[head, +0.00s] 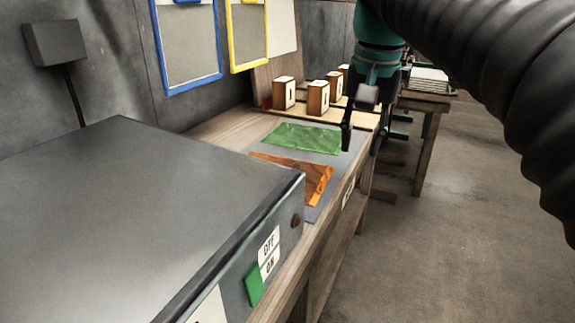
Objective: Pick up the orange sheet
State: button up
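The orange sheet (312,177) lies on a grey mat (316,212) on the wooden bench. It looks crumpled, and the near grey box hides part of it. A green sheet (302,138) lies flat on the same mat just beyond it. My gripper (362,147) hangs down over the front edge of the bench, to the right of the green sheet and up and right of the orange sheet. Its two dark fingers look spread apart, with nothing seen between them. It is not touching the orange sheet.
Several wooden blocks (318,98) stand at the bench's far end. Blue (187,45) and yellow (248,35) frames hang by the wall. Floor (440,250) at right is clear.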

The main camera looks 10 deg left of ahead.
jog(key=w+a+r+m+g, duration=0.1)
jog(key=w+a+r+g, duration=0.1)
jog(key=w+a+r, duration=0.25)
send_over(326, 172)
jog(key=s, duration=0.1)
notch_tip(326, 172, down, 9)
jog(key=shift+a+r, duration=0.15)
jog(key=shift+w+f+b, duration=0.15)
jog(key=shift+w+f, duration=0.1)
jog(key=shift+f, duration=1.1)
jog(key=shift+w+f+b, duration=0.15)
jog(key=shift+w+f, duration=0.1)
jog(key=shift+f, duration=1.05)
grip_shut()
